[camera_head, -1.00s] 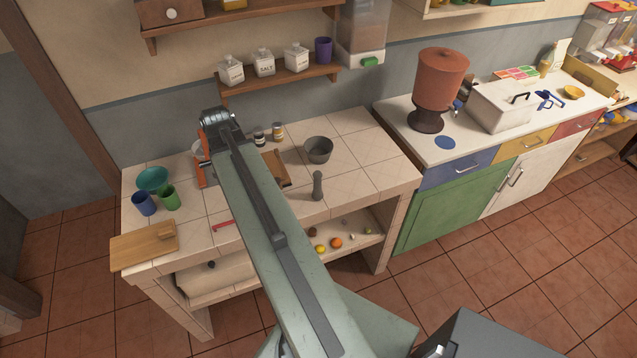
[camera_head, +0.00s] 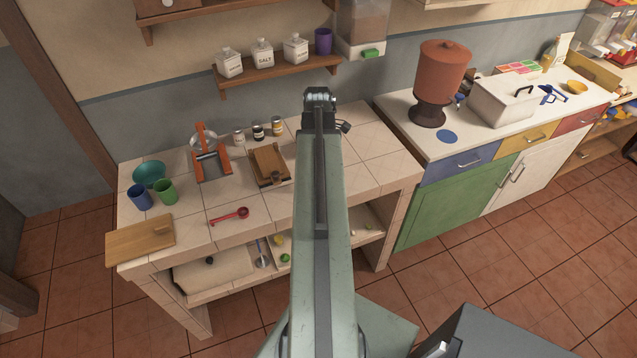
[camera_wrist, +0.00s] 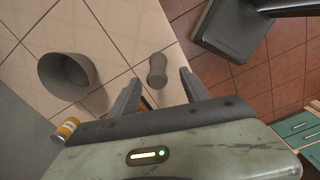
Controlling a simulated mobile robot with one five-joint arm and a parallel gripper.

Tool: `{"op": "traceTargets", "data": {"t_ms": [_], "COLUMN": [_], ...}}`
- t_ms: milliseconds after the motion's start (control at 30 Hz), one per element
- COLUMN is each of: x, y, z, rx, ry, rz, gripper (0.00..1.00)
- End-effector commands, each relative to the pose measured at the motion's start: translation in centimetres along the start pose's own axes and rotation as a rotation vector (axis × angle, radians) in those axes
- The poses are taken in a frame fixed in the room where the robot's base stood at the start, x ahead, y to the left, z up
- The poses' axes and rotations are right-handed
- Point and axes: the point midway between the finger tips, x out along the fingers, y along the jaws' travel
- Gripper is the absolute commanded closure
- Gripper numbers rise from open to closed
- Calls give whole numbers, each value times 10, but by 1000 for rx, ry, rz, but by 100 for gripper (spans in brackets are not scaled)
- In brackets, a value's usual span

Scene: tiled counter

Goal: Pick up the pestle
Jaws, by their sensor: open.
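The pestle (camera_wrist: 157,71) is a small grey piece with a narrowed middle, standing on the tiled counter (camera_head: 380,150) near its front edge in the wrist view. My gripper (camera_wrist: 158,80) is open, its two dark fingers apart with the pestle showing between and just beyond their tips. Whether the fingers are level with it I cannot tell. The grey mortar bowl (camera_wrist: 68,76) stands to the left of the pestle in the wrist view. In the head view my arm hides the pestle, the mortar and the gripper's fingers.
A jar with a yellow label (camera_wrist: 66,129) is beside the mortar. A shelf (camera_head: 280,80) hangs above.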

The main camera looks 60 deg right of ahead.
Motion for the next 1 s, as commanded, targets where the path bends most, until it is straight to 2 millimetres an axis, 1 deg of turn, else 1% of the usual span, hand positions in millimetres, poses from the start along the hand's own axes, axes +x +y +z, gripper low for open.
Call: {"op": "traceTargets", "data": {"t_ms": [200, 300, 367, 567, 600, 667, 700, 767, 1000], "x": [38, 52, 53, 49, 49, 49, 49, 49, 49], "y": [5, 4, 4, 4, 4, 4, 4, 4, 4], "z": [0, 0, 0, 0, 0, 0, 0, 0, -1], "rx": [0, 0, 0, 0, 0, 0, 0, 0, -1], "ry": [0, 0, 0, 0, 0, 0, 0, 0, 0], "rz": [0, 0, 0, 0, 0, 0, 0, 0, 0], "gripper": [45, 45, 45, 45, 56, 73, 84, 100, 100]}}
